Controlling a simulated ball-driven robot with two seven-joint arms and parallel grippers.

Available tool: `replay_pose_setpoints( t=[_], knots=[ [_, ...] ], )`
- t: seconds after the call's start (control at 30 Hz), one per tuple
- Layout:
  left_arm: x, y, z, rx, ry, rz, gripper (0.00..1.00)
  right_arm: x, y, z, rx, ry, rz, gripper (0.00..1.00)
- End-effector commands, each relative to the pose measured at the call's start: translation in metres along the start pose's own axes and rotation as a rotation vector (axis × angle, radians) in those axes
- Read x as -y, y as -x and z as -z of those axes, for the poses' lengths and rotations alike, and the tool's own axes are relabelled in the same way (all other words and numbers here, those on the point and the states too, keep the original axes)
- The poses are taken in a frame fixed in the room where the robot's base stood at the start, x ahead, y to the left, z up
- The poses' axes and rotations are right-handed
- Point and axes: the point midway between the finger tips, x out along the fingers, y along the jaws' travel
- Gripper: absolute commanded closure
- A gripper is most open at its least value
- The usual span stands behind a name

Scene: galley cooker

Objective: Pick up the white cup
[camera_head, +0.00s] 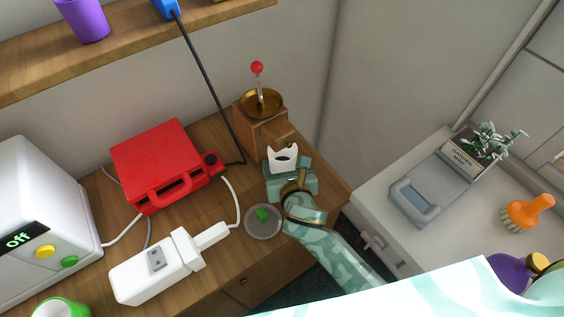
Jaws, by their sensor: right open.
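My right gripper (286,166) reaches in from the lower right on its teal patterned arm, low over the wooden counter in front of the wooden grinder. It is open. A small white piece with a notched top (283,163) shows at its jaws. It may be the white cup, mostly hidden by the gripper, or part of the jaws; I cannot tell which. I cannot tell whether anything touches it. My left gripper is not in view.
The grinder (262,124) with its brass bowl stands just behind the gripper. A grey disc with a green knob (262,215) lies to its left. A red case (158,165), a white handled device (160,268) and a green-rimmed cup (62,309) are farther left.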

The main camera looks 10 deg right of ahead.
Motion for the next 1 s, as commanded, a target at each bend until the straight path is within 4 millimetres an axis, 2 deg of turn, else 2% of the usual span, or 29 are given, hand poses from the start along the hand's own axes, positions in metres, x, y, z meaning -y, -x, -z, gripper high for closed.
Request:
replay_pose_setpoints(
  t=[0.1,0.3,0.33,0.43,0.47,0.77,1.0],
  knots=[
    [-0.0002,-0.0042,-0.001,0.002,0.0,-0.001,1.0,-0.0006,-0.0096,0.001,-0.001,0.0,-0.001,0.31],
    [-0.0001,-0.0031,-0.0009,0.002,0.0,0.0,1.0,-0.0006,-0.0095,-0.0004,0.0,0.0,-0.001,0.31],
    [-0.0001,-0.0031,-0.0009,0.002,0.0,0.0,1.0,-0.0005,-0.0095,-0.0004,0.0,0.0,-0.001,0.37],
    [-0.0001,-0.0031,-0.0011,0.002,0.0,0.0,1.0,-0.0005,-0.0094,-0.0004,0.0,0.0,-0.001,0.65],
    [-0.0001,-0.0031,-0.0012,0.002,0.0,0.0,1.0,-0.0005,-0.0094,-0.0003,0.0,0.0,-0.001,0.67],
    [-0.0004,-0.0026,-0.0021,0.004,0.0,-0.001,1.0,-0.0003,-0.0092,-0.0008,0.0,0.0,-0.001,0.67],
    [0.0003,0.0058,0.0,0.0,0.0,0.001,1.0,0.0034,-0.0076,-0.0079,0.002,0.0,-0.001,0.67]
  ],
)
